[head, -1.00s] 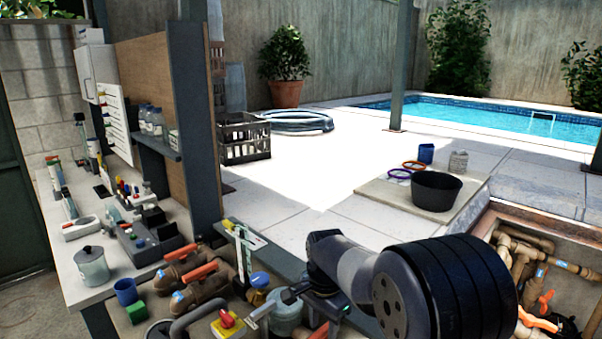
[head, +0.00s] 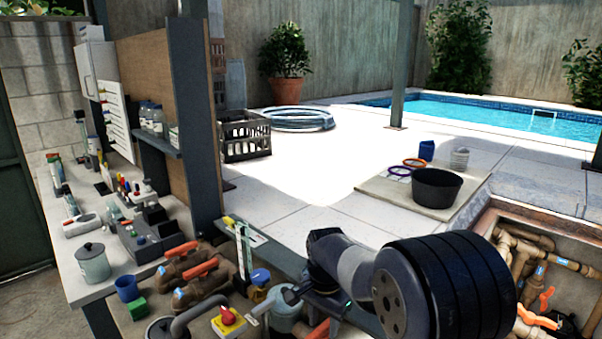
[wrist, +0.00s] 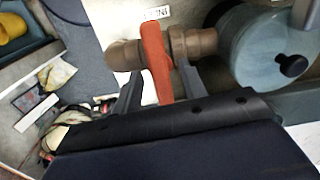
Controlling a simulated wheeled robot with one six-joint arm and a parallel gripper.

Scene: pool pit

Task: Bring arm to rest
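My arm reaches across the lower middle of the head view, bent down over the pipework beside the bench. In the wrist view my gripper (wrist: 158,92) has its two dark fingers spread apart. A red valve handle (wrist: 155,55) on a brown pipe fitting shows between and beyond them, with gaps on both sides. No object is held. In the head view the gripper is partly hidden among the pipes, and its fingertips are hard to make out.
A teal pot with a black knob (wrist: 255,55) is close right of the fingers. The bench (head: 88,290) holds several items. Pipes with orange handles (head: 190,270) lie near the arm. A black tub (head: 437,188) stands on a slab; an open pit (head: 535,265) is at right.

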